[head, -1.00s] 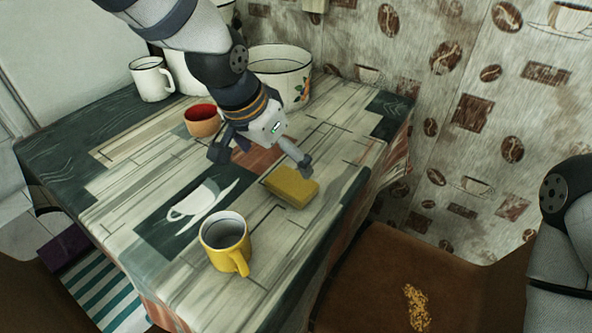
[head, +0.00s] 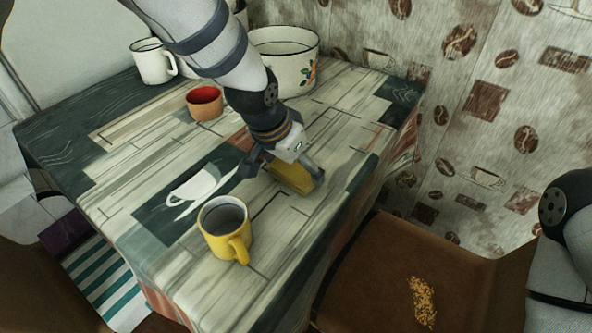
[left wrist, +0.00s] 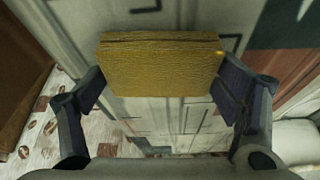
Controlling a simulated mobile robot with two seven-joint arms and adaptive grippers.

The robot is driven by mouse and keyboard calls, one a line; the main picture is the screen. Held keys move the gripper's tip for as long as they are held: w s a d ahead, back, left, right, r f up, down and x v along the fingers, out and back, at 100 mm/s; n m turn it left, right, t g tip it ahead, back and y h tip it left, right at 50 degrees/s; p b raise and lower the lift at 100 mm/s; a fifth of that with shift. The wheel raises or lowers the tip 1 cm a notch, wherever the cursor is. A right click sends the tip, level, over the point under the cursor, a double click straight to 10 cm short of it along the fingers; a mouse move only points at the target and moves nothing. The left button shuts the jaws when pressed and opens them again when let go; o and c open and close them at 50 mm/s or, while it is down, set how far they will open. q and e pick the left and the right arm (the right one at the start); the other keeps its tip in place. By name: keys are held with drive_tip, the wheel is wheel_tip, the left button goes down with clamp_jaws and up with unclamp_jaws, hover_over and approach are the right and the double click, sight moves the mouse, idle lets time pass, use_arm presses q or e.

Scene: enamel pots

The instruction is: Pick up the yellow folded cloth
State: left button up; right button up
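The yellow folded cloth (head: 291,180) lies on the table, partly hidden behind my left gripper in the head view. It shows as a flat yellow block (left wrist: 160,65) in the left wrist view. My left gripper (head: 284,174) is low over the cloth. Its two fingers (left wrist: 160,92) are spread wide, one at each side of the cloth. The left wrist view does not clearly show whether either finger touches it. My right gripper is not in view; only part of my right arm shows at the right edge.
A yellow mug (head: 225,228) stands near the front of the table (head: 120,150). An orange-red cup (head: 205,103), a white mug (head: 153,61) and a large enamel pot (head: 287,55) stand farther back. A brown chair (head: 390,275) with golden crumbs is at the right.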

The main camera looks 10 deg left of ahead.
sight(297, 169)
use_arm(q)
drive_tip(key=shift+r, duration=0.3)
drive_tip(key=r, duration=0.3)
drive_tip(key=shift+s+d+r+p, duration=0.1)
drive_tip(key=shift+d+r+p, duration=0.1)
drive_tip(key=shift+r+p, duration=0.15)
drive_tip(key=s+d+r, duration=0.1)
drive_tip(key=s+r, duration=0.1)
drive_tip(key=r, duration=0.1)
drive_tip(key=d+r+p, duration=0.1)
drive_tip(key=r, duration=0.1)
drive_tip(key=shift+s+d, duration=0.3)
drive_tip(key=shift+s, duration=0.1)
drive_tip(key=s+d+r, duration=0.1)
drive_tip(key=s+d, duration=0.1)
drive_tip(key=s+d+r+p, duration=0.1)
drive_tip(key=s+d, duration=0.1)
drive_tip(key=s+d+r, duration=0.1)
drive_tip(key=s+d, duration=0.1)
drive_tip(key=s, duration=0.1)
drive_tip(key=shift+d+r, duration=0.3)
drive_tip(key=shift+d, duration=0.1)
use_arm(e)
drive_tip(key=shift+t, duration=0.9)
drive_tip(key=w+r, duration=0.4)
